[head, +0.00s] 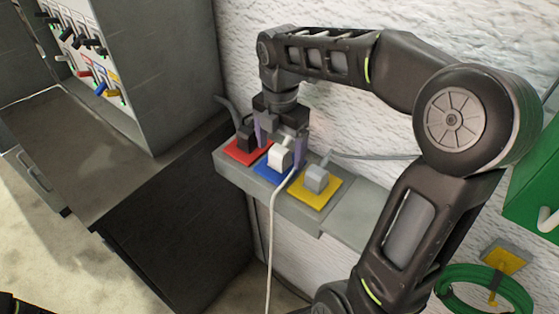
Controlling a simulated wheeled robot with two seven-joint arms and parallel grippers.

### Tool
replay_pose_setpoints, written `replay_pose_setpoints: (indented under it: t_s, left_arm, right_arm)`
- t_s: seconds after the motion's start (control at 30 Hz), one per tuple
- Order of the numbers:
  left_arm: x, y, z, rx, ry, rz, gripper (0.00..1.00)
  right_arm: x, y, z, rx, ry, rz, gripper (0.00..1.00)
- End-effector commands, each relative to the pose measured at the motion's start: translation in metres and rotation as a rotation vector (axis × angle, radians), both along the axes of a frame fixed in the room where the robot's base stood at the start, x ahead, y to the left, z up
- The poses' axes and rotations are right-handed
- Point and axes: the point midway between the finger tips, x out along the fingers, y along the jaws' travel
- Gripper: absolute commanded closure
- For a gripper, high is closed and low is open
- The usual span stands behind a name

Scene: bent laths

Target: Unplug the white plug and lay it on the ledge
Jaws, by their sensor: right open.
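The white plug (279,158) stands on the blue socket plate (268,174), the middle one of three. Its white cord (270,240) hangs down over the front. My right gripper (278,148) comes from above and is open, its two purple fingers on either side of the white plug. I cannot tell whether they touch it. The grey ledge (350,222) runs along the wall to the right of the sockets; its visible part is bare. My left gripper is not in view.
A black plug (246,138) stands on the red plate (240,154), left of the white one. A grey plug (317,179) stands on the yellow plate (324,194) to the right. A dark cabinet (180,215) is at left, a green box (535,185) at right.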

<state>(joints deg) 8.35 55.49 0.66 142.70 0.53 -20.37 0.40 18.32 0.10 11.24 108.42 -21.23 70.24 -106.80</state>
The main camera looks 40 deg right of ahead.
Motion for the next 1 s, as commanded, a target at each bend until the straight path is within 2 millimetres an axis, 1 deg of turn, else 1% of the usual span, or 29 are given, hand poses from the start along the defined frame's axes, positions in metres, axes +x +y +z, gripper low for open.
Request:
replay_pose_setpoints:
  t_s: [0.03, 0.23, 1.0]
  left_arm:
    - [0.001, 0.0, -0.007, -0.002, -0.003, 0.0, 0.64]
    - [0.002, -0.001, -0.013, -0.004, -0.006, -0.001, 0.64]
    - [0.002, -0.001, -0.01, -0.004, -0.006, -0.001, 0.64]
  right_arm:
    - [0.0, 0.0, -0.01, 0.0, 0.0, 0.001, 0.16]
    - [0.0, 0.0, -0.021, 0.0, 0.0, 0.001, 0.16]
    - [0.0, 0.0, -0.022, 0.0, 0.0, 0.0, 0.16]
